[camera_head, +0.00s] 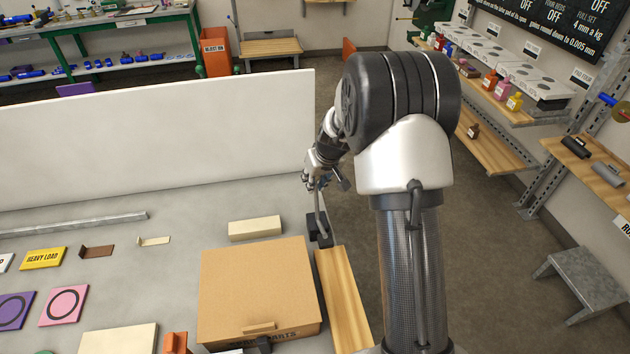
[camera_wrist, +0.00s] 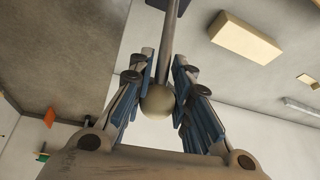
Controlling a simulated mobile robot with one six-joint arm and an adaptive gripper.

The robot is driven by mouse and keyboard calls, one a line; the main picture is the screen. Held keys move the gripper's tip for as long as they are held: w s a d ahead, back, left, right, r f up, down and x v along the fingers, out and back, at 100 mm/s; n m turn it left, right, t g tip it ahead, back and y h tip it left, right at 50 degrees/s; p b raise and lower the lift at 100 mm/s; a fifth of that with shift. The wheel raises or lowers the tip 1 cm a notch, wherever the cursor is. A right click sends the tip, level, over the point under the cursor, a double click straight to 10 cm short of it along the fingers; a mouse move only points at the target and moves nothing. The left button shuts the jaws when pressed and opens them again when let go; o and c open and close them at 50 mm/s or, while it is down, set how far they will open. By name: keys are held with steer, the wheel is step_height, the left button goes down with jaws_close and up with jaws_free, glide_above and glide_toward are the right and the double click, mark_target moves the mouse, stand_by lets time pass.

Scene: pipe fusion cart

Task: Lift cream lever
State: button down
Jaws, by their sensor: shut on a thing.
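The cream lever has a round cream knob (camera_wrist: 158,103) on a thin grey rod. In the wrist view the knob sits between the blue-padded fingers of my gripper (camera_wrist: 165,68), which is shut on it. The lever's rod (camera_head: 319,212) also shows in the head view, rising nearly upright from a dark base (camera_head: 319,238) at the right end of the grey worktop. My gripper (camera_head: 313,183) is at the rod's top in the head view, small and partly hidden by my arm. The knob cannot be made out there.
A cardboard box (camera_head: 255,280) stands left of and nearer than the lever, with a wooden strip (camera_head: 340,300) beside it. A cream block (camera_head: 255,228) lies just left of the lever base. A white panel (camera_head: 150,130) stands along the worktop's back. Open floor lies beyond the right edge.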

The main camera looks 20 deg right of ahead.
steer(key=shift+w+f, duration=0.1)
steer(key=shift+w+d+f+b, duration=0.15)
steer(key=shift+w+b, duration=0.1)
steer(key=shift+b, duration=0.15)
steer(key=shift+w+d+f, duration=0.1)
steer(key=shift+w+f, duration=0.1)
steer(key=shift+w, duration=0.45)
steer(key=c, duration=1.4)
jaws_free()
steer(key=shift+s+r, duration=0.1)
steer(key=shift+s, duration=0.05)
steer(key=shift+r, duration=0.1)
steer(key=v, duration=1.2)
